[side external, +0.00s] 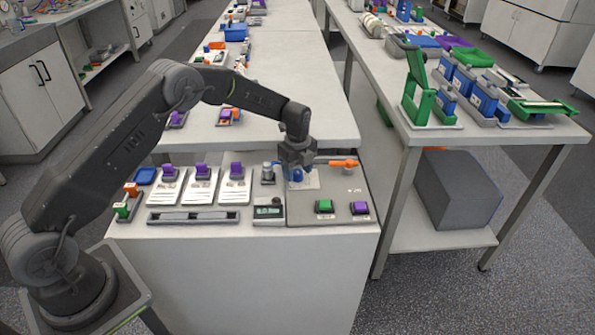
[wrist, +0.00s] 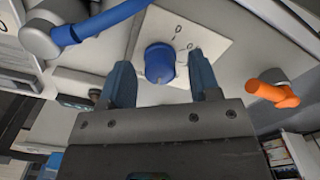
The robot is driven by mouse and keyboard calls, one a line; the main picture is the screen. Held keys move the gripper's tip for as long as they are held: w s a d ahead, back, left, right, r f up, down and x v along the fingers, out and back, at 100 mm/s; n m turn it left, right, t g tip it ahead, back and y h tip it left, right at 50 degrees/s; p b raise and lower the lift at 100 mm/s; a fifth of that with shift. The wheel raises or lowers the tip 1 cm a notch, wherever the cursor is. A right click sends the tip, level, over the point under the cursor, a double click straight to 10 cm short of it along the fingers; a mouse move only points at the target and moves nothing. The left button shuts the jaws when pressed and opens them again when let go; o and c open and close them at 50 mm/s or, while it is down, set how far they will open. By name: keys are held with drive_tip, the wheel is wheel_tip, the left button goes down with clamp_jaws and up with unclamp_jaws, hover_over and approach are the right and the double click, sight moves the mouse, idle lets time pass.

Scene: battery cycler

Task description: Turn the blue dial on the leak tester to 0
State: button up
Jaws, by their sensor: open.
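The blue dial (wrist: 159,62) is a round knob on a light square plate (wrist: 194,27) with small dark marks, whose digits are too small to read. It also shows in the side view (side external: 297,175) under my gripper. The plate sits on the grey leak tester panel (side external: 337,208). My gripper (wrist: 163,72) is open, with one finger on each side of the dial in the wrist view and a visible gap to the left finger. In the side view my gripper (side external: 297,165) points down just above the dial. The dial's pointer direction cannot be told.
An orange handle (wrist: 272,93) sticks out right of the dial. A blue lever (wrist: 105,20) lies at upper left in the wrist view. Green (side external: 324,206) and purple (side external: 359,208) buttons are at the panel's front. A small display (side external: 268,211) and white cards (side external: 200,186) stand left.

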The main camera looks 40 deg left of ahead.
drive_tip(key=shift+f, duration=0.3)
drive_tip(key=shift+c, duration=0.4)
drive_tip(key=c, duration=0.9)
drive_tip(key=shift+o, duration=0.2)
